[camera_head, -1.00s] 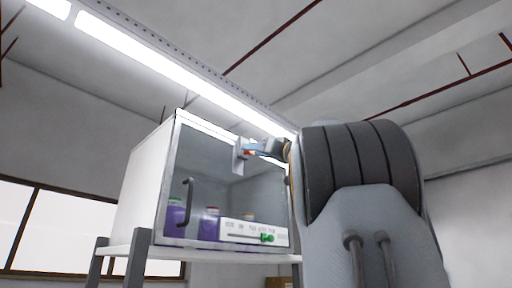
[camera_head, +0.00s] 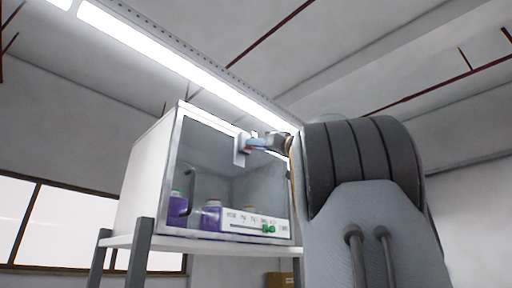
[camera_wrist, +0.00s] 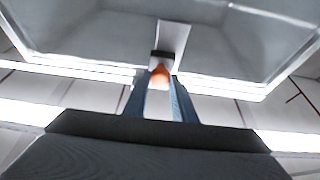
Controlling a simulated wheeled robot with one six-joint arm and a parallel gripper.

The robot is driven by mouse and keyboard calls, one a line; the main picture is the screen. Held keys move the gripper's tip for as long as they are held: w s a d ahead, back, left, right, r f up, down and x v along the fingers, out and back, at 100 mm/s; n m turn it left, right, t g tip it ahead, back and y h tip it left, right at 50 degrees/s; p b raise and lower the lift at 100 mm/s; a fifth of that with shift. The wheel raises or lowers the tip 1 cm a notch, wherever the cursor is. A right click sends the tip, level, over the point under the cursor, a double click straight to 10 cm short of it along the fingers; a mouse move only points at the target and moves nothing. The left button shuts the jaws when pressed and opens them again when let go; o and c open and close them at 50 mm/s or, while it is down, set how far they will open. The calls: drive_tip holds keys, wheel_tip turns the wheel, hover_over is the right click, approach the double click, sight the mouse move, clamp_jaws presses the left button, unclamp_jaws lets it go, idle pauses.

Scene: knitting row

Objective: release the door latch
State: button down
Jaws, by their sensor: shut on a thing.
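A white cabinet (camera_head: 147,185) with a clear front door (camera_head: 215,175) stands on a shelf. A pale latch plate (camera_head: 240,158) sits at the door's upper right. In the wrist view the plate (camera_wrist: 174,36) carries a dark mount and an orange latch knob (camera_wrist: 160,75). My gripper (camera_head: 257,145), with blue fingers, reaches the latch from the right. In the wrist view my gripper (camera_wrist: 160,84) has one finger on each side of the orange knob and is shut on it. My arm hides the cabinet's right side in the head view.
A dark handle (camera_head: 191,190) is at the door's left. Purple bottles (camera_head: 211,216) stand behind the glass. A white panel with a green slider (camera_head: 269,229) is at the lower right. The shelf (camera_head: 118,241) has grey posts. A cardboard box (camera_head: 281,279) is below.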

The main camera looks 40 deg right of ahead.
drive_tip(key=shift+w+f+b, duration=0.1)
drive_tip(key=shift+f+b, duration=1.45)
drive_tip(key=shift+b, duration=0.35)
drive_tip(key=c, duration=1.5)
unclamp_jaws()
drive_tip(key=shift+s, duration=0.2)
drive_tip(key=b, duration=0.4)
approach(247, 152)
drive_tip(key=v, duration=0.4)
drive_tip(key=shift+w+a+r, duration=0.1)
drive_tip(key=shift+a+r, duration=0.05)
drive_tip(key=shift+r, duration=0.1)
